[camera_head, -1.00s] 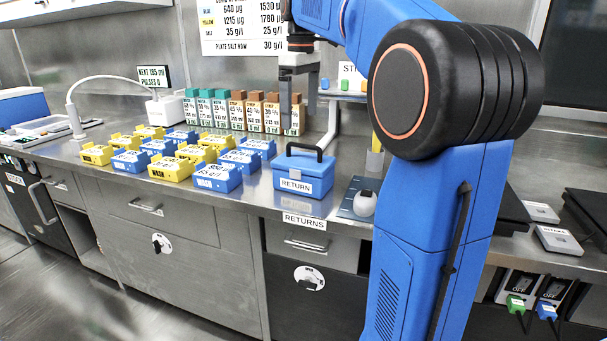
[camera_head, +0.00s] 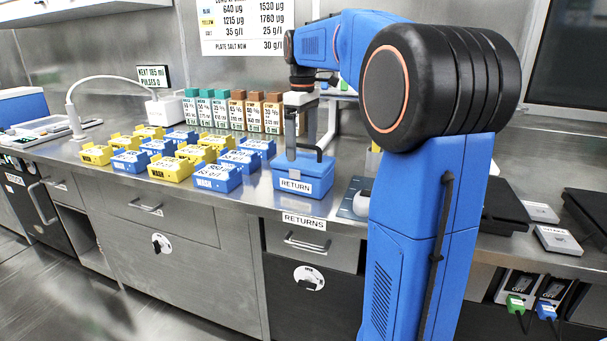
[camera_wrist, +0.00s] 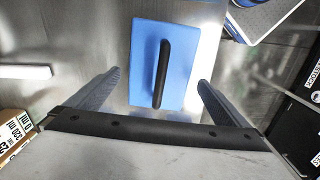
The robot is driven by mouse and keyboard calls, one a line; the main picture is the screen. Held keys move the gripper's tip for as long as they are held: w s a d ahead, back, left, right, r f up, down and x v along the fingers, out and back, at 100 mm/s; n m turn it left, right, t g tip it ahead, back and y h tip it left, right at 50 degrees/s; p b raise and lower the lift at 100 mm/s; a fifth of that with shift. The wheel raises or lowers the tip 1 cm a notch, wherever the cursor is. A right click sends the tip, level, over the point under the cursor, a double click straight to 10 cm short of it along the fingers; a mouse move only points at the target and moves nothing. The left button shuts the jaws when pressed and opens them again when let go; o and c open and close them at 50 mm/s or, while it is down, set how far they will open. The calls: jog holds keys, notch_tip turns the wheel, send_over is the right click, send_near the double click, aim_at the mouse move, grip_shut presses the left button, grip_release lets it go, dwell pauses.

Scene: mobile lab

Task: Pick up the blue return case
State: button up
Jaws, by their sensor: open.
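The blue return case (camera_head: 302,181) stands on the steel counter with a white RETURN label on its front and a black handle on top. In the wrist view its blue lid (camera_wrist: 178,47) and black handle (camera_wrist: 161,74) lie between the two fingers, beyond their tips. My gripper (camera_head: 301,150) is above the case, pointing down, with its fingers at about handle height. In the wrist view my gripper (camera_wrist: 158,80) is open, one finger on each side of the case. I see no contact with the handle. The fingers partly hide the handle in the head view.
Several yellow boxes (camera_head: 170,169) and blue boxes (camera_head: 218,178) stand left of the case. A grey device (camera_head: 357,198) is close on the right, partly hidden by my arm. A RETURNS label (camera_head: 304,221) is on the counter's front edge.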

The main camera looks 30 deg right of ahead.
aim_at(304, 159)
jog(key=shift+s+d+f, duration=0.1)
jog(key=shift+f, duration=3.05)
